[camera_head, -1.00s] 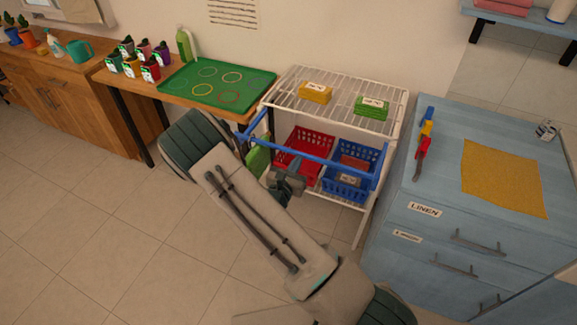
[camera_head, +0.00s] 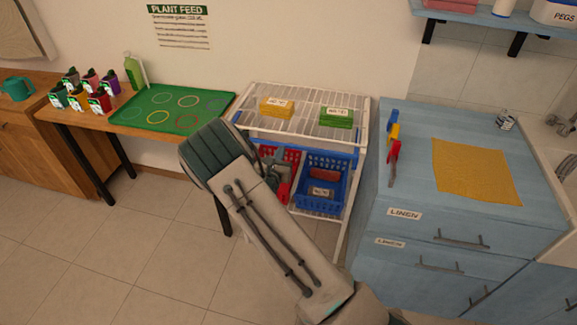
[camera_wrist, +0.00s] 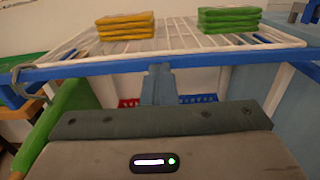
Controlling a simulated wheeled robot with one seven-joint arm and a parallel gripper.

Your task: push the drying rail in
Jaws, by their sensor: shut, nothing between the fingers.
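The drying rail is a blue bar on the white wire rack (camera_head: 300,128). In the head view the rail (camera_head: 338,153) lies close under the rack's front edge, its left part hidden by my arm. In the wrist view the rail (camera_wrist: 95,68) crosses the whole picture just in front of the wire shelf. My gripper (camera_wrist: 158,72) is shut and empty, with its fingertips at the middle of the rail. They seem to touch it, but I cannot be sure. In the head view my arm largely hides the gripper.
A yellow stack (camera_head: 277,107) and a green stack (camera_head: 336,117) sit on the rack top. A red basket (camera_head: 283,158) and a blue basket (camera_head: 320,185) stand below. A blue linen cabinet (camera_head: 400,245) is close on the right, a green tray (camera_head: 180,108) on the left.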

